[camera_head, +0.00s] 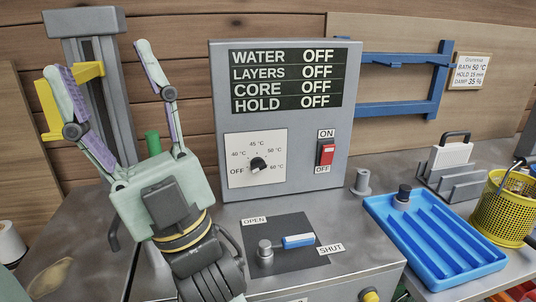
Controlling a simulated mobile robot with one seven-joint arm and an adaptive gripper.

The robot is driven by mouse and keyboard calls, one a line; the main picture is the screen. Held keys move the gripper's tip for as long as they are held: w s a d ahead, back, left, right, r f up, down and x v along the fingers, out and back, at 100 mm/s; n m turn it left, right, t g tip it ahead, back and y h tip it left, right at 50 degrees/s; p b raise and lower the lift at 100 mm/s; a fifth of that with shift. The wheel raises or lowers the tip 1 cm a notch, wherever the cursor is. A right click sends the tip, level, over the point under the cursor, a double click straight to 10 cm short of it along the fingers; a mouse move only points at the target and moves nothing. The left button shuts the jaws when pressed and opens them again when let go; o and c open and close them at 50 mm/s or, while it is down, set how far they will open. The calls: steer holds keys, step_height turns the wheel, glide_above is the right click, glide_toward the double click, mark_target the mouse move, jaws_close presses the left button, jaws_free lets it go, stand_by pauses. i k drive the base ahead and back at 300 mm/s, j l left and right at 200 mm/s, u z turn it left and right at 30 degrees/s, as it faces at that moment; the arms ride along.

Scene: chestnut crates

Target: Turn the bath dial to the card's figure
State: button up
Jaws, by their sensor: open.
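The bath dial (258,164) is a small black knob on a white plate on the front of the grey control box (220,85). Its scale has OFF at lower left, then 40, 45, 50 and a last figure that looks like 60 °C. A small white mark shows at the knob's lower left, seemingly towards OFF. The card (470,71) on the back wall at right reads BATH 50 °C, with hold and damp lines below. My gripper (104,62) is raised to the left of the box, fingers spread, empty and apart from the dial.
The display (288,79) reads OFF on all lines. A red switch (326,153) is right of the dial. A blue-handled lever (298,240) lies below, between OPEN and SHUT labels. A blue tray (480,263), a yellow basket (492,215) and a blue rack (400,107) are at right.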

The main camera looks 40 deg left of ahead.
mark_target(257, 163)
steer(key=k+j, duration=0.8)
steer(key=k+j+z, duration=0.05)
